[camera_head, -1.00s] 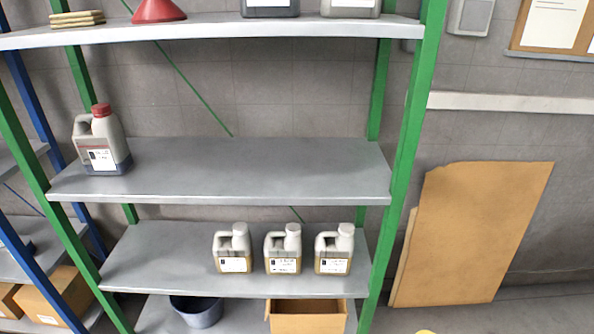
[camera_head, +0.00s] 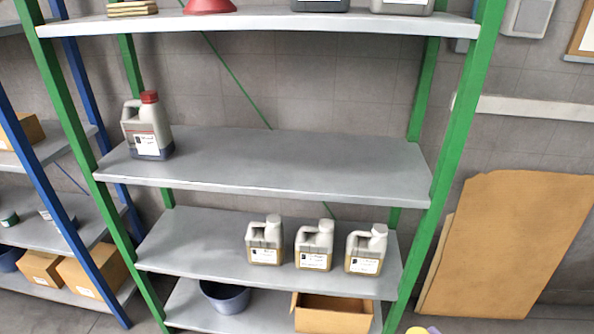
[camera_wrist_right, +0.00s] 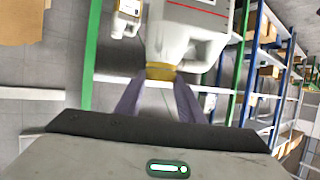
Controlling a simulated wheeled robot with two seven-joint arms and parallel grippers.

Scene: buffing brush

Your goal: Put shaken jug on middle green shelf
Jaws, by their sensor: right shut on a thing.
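The held jug (camera_wrist_right: 185,35) is pale grey-white with a yellow cap and a label edged by a red line. In the right wrist view, my right gripper (camera_wrist_right: 160,82) is shut on it at the yellow cap. In the head view only a bit of yellow (camera_head: 417,331) shows at the bottom edge, likely this cap. The middle green shelf (camera_head: 290,160) is grey between green posts. A red-capped jug (camera_head: 148,130) stands upright at its left end; the rest of its top is bare. My left gripper is not in view.
Several white-capped jugs (camera_head: 314,247) stand on the shelf below. A blue-grey tub (camera_head: 224,298) and an open cardboard box (camera_head: 333,314) sit on the lowest shelf. A blue-posted rack (camera_head: 55,215) stands left. Cardboard sheets (camera_head: 510,245) lean on the wall at right.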

